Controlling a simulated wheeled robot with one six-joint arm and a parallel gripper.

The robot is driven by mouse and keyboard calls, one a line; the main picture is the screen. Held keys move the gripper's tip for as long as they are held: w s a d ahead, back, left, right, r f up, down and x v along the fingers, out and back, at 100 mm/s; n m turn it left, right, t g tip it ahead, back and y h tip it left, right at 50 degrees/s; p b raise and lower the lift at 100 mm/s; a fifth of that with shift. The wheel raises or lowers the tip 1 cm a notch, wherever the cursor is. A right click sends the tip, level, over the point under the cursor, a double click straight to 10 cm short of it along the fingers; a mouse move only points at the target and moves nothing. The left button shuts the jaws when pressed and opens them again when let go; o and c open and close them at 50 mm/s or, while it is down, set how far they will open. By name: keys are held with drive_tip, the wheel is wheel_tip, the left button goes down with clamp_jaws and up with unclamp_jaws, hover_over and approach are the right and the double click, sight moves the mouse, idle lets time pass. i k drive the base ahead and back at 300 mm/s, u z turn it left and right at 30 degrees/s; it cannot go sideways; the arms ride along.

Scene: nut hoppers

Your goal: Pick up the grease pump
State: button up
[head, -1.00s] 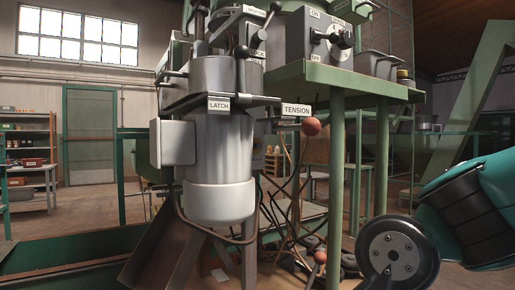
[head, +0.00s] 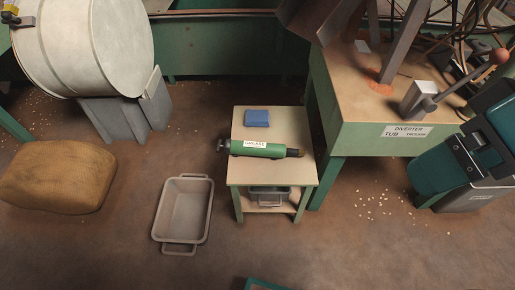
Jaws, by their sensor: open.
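The grease pump (head: 264,149) is a green cylinder with a white GREASE label, a grey fitting at its left end and a dark and brownish right end. It lies on its side, roughly left to right, across the pale top of a small stand (head: 240,181) near the middle of the head view. Nothing covers it. Part of my teal and black arm shows at the right edge, well away from the pump. I cannot make out my gripper's fingers in this view.
A blue block (head: 257,118) lies behind the pump on the stand. A tray (head: 268,191) sits on its lower shelf. A grey tub (head: 182,212) and brown sack (head: 57,178) are on the floor to the left. A green-framed bench (head: 352,140) stands close on the right.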

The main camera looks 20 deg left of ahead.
sight(275, 150)
drive_tip(key=u, duration=0.3)
drive_tip(key=k, duration=0.4)
drive_tip(key=u, duration=1.45)
drive_tip(key=i, duration=0.8)
drive_tip(key=z, duration=0.2)
